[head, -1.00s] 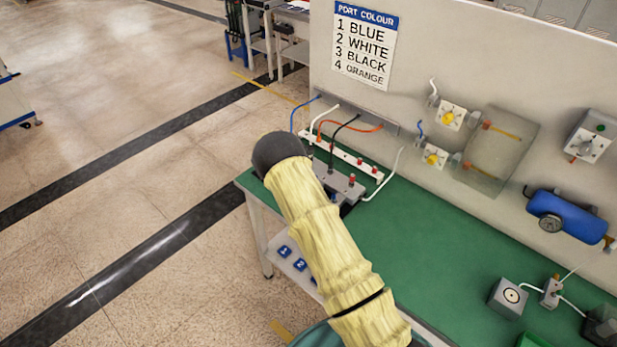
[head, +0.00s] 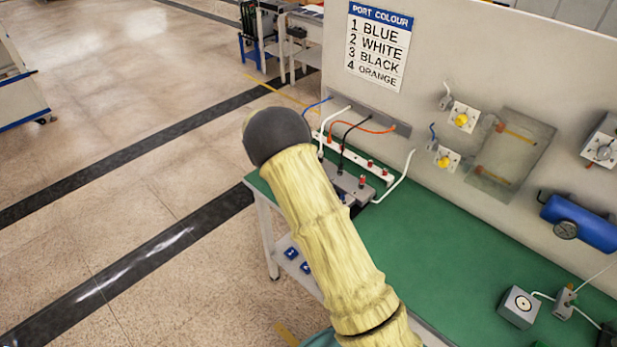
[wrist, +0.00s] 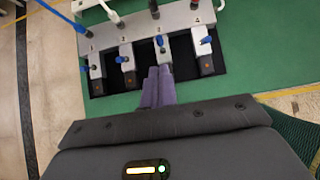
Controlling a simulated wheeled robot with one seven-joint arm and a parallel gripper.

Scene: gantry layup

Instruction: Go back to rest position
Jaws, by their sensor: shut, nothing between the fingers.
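My gripper (wrist: 157,90) shows in the wrist view as two purple fingers pressed together with nothing between them. They lie over the front of a grey numbered block (wrist: 140,32), in line with number 3, and hide part of what is there. I cannot tell whether the tips touch it. Blue levers sit along the block's front slots. The block (head: 350,186) is partly hidden behind the arm.
The green bench (head: 440,250) is clear in the middle. A panel behind holds a colour sign (head: 378,45), yellow-knobbed fittings and a blue tank (head: 580,222). Open floor lies left.

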